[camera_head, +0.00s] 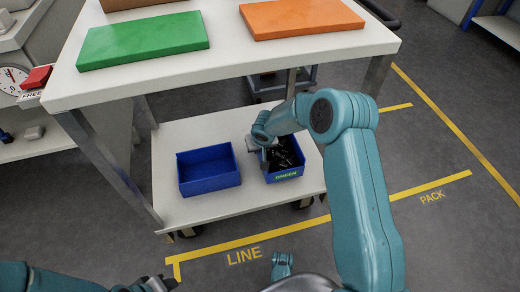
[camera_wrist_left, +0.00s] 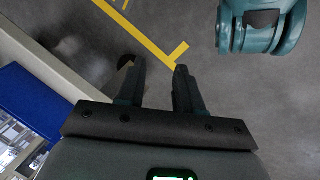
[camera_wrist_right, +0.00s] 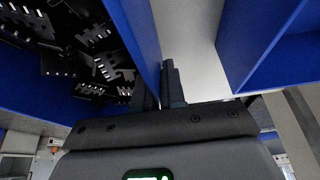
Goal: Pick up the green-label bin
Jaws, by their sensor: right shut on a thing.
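The green-label bin (camera_head: 287,175) is a blue bin with a "GREEN" label on its front, standing on the cart's lower shelf and holding black connectors (camera_head: 286,155). My right gripper (camera_head: 266,160) is at its left side, shut on the bin's wall. In the right wrist view the fingers (camera_wrist_right: 162,88) pinch the blue wall (camera_wrist_right: 135,35), with black connectors (camera_wrist_right: 100,60) inside the bin. My left gripper (camera_wrist_left: 160,82) is open and empty above the floor, away from the bin; part of it shows at the bottom left of the head view (camera_head: 155,284).
A second blue bin (camera_head: 209,183), empty, stands left on the same white shelf (camera_head: 240,205). Above, the white tabletop (camera_head: 220,68) carries a green slab (camera_head: 142,40) and an orange slab (camera_head: 300,17). Its edge and legs frame the shelf. The floor in front is open.

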